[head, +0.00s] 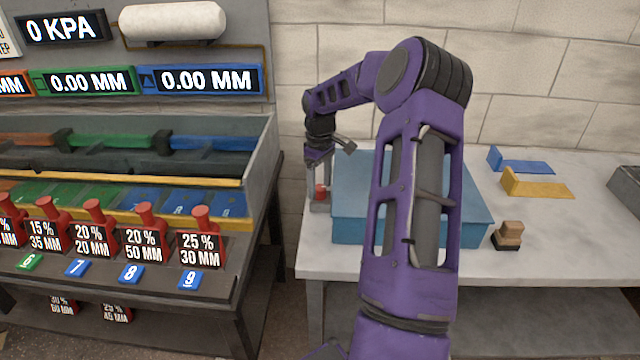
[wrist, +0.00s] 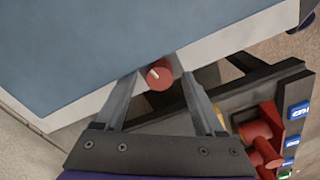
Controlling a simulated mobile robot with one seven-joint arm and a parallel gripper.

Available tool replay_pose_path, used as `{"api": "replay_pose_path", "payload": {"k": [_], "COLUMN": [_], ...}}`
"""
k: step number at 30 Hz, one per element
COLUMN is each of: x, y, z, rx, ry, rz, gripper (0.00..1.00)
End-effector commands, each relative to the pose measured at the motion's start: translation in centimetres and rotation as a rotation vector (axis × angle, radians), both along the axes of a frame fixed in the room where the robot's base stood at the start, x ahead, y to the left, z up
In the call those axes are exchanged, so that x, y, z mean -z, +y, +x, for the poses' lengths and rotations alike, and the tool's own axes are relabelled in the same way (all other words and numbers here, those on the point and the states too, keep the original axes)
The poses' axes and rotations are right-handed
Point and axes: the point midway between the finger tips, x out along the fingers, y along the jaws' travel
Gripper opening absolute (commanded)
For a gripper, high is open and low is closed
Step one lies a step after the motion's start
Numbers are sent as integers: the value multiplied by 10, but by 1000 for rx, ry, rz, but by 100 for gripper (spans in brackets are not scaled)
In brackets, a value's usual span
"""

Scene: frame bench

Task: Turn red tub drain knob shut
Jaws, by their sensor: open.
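The red drain knob (head: 320,191) is at the left side of the blue tub (head: 350,228), low on the pale bench. In the wrist view the round red knob (wrist: 159,77) shows a pale pointer line on its face, slanting to the upper left. The blue tub (wrist: 90,45) fills the upper left there. My gripper (head: 319,182) points down over the knob. In the wrist view the fingers of my gripper (wrist: 160,82) are open, one on each side of the knob. I cannot tell whether either finger touches it.
A rack with several red valves (head: 197,220) and numbered blue and green tags stands left of the bench (head: 330,262), across a narrow gap. Blue (head: 525,165) and yellow (head: 540,187) brackets lie farther back.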

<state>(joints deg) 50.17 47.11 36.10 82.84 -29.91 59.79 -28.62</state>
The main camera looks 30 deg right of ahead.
Motion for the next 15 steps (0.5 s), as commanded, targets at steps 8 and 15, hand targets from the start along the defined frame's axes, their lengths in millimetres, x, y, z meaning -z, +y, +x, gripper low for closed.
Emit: {"api": "replay_pose_path", "payload": {"k": [8,15], "x": [0,0], "y": [0,0], "z": [0,0], "rx": [0,-1], "ry": [0,0], "rz": [0,0], "gripper": [26,0]}}
